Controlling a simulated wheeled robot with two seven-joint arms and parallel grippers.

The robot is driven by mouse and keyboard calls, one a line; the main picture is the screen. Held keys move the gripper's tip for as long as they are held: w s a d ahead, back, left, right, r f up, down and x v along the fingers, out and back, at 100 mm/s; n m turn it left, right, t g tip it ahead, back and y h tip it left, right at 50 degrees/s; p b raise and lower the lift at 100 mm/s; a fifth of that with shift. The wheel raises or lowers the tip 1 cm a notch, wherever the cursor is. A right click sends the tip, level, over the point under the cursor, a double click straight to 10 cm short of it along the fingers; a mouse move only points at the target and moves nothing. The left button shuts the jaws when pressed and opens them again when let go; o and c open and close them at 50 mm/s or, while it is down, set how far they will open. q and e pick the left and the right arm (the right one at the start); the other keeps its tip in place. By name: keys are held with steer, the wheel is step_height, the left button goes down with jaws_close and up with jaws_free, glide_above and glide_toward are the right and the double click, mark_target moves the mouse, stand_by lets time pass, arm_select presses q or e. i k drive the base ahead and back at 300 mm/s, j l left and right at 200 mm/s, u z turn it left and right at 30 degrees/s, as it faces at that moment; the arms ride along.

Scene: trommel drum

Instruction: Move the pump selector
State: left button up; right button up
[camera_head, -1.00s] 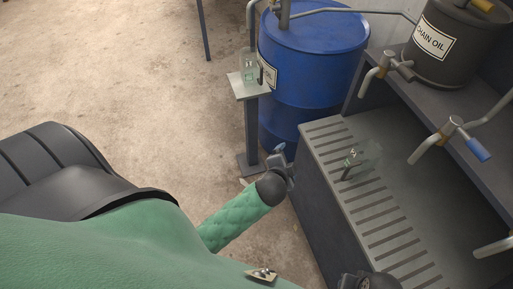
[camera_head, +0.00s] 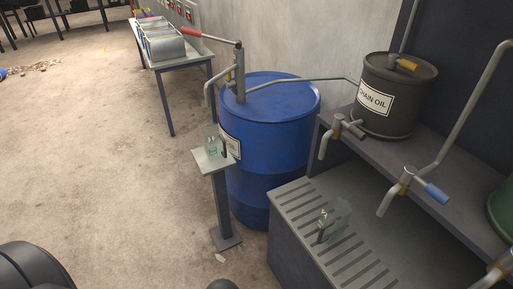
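A grey hand pump (camera_head: 239,75) stands on top of the blue drum (camera_head: 275,150). Its lever reaches up left to a red grip (camera_head: 193,32). A grey pipe (camera_head: 310,79) runs from the pump toward the chain oil drum (camera_head: 398,98) at the right. No part is marked as the pump selector, so I cannot tell which one it is.
A clear jar (camera_head: 211,142) stands on a narrow post stand (camera_head: 224,195) before the blue drum. Another clear container (camera_head: 334,219) is on the slatted bench (camera_head: 300,210). Taps, one with a blue handle (camera_head: 436,193), hang off the shelf (camera_head: 365,150). The floor at left is open.

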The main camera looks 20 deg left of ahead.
mark_target(230, 84)
steer(key=j+z, duration=0.15)
steer(key=j, duration=2.9)
